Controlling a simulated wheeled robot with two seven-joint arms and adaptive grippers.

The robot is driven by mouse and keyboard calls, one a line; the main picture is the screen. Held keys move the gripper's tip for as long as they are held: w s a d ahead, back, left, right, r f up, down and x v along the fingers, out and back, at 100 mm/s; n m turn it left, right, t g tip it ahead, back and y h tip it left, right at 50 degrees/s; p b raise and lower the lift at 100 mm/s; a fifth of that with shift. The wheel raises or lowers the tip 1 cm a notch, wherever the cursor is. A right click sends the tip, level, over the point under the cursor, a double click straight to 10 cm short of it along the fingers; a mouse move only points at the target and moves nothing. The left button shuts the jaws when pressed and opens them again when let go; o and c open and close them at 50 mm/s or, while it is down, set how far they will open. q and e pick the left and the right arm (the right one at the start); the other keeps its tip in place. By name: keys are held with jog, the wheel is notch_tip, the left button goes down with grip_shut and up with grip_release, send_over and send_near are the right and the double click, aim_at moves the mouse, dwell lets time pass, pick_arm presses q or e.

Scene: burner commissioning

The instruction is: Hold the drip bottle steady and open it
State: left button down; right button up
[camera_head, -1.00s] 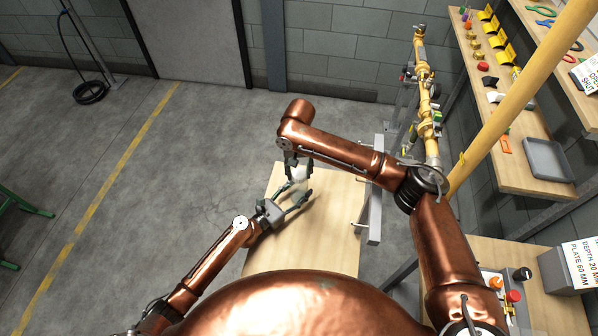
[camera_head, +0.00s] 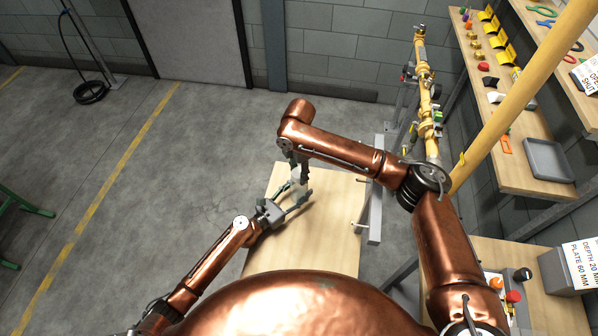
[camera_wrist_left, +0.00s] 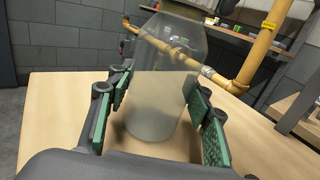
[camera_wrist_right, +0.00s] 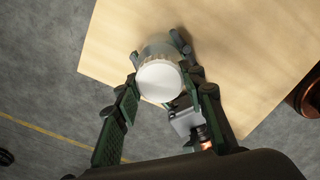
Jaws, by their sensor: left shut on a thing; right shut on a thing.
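The drip bottle (camera_wrist_left: 158,105) is a translucent, clear body standing upright between the green finger pads of my left gripper (camera_wrist_left: 155,95). My left gripper (camera_head: 297,192) is shut on the bottle, low over the wooden table. My right gripper (camera_head: 298,178) comes down from above and is shut on the round white cap (camera_wrist_right: 159,82). The cap lies over the bottle in the right wrist view; whether its thread is still engaged cannot be told. The bottle's top is out of frame in the left wrist view, and small and mostly hidden in the head view.
The wooden table (camera_head: 335,220) is otherwise clear around the bottle. A yellow pipe run (camera_head: 425,105) stands beyond, and a workbench (camera_head: 512,165) with a grey tray (camera_head: 549,160) is at the right.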

jog(key=n, duration=0.4)
jog(key=shift+d, duration=0.15)
jog(key=n, duration=0.5)
jog(key=shift+w+n, duration=0.1)
jog(key=shift+n, duration=0.3)
jog(key=n, duration=0.8)
jog(key=shift+n, duration=0.3)
jog(key=shift+r, duration=0.25)
jog(key=shift+r, duration=0.95)
